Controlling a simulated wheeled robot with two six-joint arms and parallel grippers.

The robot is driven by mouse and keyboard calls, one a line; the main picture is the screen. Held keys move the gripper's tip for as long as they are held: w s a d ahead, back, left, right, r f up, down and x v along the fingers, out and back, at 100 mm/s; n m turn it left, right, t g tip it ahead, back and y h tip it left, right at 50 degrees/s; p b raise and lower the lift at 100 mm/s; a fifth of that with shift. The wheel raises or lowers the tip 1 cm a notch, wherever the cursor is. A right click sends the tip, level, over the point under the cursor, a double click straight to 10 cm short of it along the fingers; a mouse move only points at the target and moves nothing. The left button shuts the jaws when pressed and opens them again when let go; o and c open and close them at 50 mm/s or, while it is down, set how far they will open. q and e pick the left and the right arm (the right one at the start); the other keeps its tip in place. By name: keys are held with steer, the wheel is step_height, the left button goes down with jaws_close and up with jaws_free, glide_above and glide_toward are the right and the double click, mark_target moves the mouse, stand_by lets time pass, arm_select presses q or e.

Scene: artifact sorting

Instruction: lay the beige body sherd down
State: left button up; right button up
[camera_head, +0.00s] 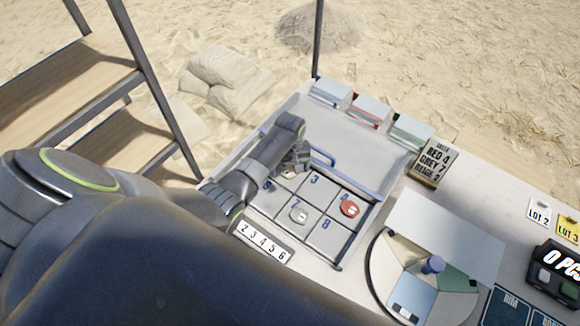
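My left arm reaches in from the left over the numbered grid tray (312,222). My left gripper (298,163) points down at the grid's upper left cells, just left of the cell marked 3. Its fingers are small and partly hidden by the wrist, so I cannot tell whether they are open or shut. A small beige patch (289,174) shows right below the fingers; it may be the beige body sherd, but I cannot tell whether it is held or lying in the cell. My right gripper is not in view.
A reddish piece (349,208) lies in cell 4 and a pale grey one (298,215) near cell 7. A sign (434,164) reads red 4, grey 7, beige 2. A round divided turntable (385,262) with an upright panel (447,236) stands to the right. Small boxes (371,110) line the back.

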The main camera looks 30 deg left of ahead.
mark_target(290, 172)
arm_select(q)
steer(key=shift+r, duration=0.55)
step_height(290, 172, up, 11)
steer(key=shift+r, duration=0.1)
stand_by(0.4)
